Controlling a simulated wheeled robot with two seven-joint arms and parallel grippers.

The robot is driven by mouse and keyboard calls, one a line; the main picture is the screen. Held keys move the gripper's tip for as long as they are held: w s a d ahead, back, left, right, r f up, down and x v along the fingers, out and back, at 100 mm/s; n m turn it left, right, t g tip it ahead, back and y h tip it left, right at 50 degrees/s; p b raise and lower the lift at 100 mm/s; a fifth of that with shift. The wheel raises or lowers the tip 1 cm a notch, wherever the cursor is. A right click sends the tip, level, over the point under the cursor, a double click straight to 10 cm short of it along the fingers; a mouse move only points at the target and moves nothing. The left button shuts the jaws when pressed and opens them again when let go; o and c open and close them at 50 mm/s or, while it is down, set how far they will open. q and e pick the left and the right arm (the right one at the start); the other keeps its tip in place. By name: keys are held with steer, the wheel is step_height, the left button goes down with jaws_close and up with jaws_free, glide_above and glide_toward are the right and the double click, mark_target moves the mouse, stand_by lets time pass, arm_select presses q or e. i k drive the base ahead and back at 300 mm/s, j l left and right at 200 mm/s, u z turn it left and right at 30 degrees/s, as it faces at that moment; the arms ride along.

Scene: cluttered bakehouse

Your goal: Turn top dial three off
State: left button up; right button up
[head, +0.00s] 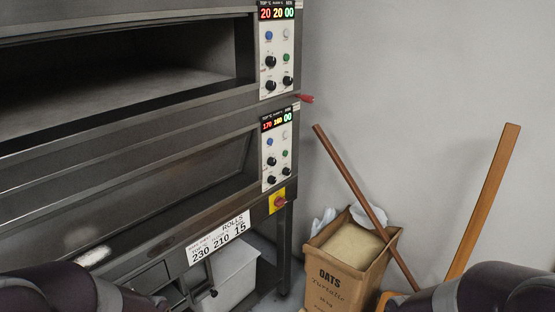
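A two-deck oven has two control panels on its right post. The upper panel (279,70) shows 20, 20 and 00, with black dials at its middle left (271,62), lower left (270,88) and lower right (287,82). The lower panel (277,190) reads roughly 170, 160 and 00. It has similar dials at middle left (272,161), lower left (271,180) and lower right (286,171). I cannot read the dial labels or tell which is dial three. Neither gripper is in view; only dark parts of my arms show at the bottom corners.
The upper oven chamber (120,75) is open. A red handle (306,98) sticks out right between the panels. A red knob on a yellow plate (278,201) sits below. An oats box (345,280) and leaning wooden poles (487,195) stand at the right.

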mark_target(272, 179)
steer(key=i+l+z, duration=0.2)
steer(key=i+z, duration=0.15)
steer(key=i, duration=0.35)
steer(key=i+z, duration=0.3)
steer(key=i, duration=0.45)
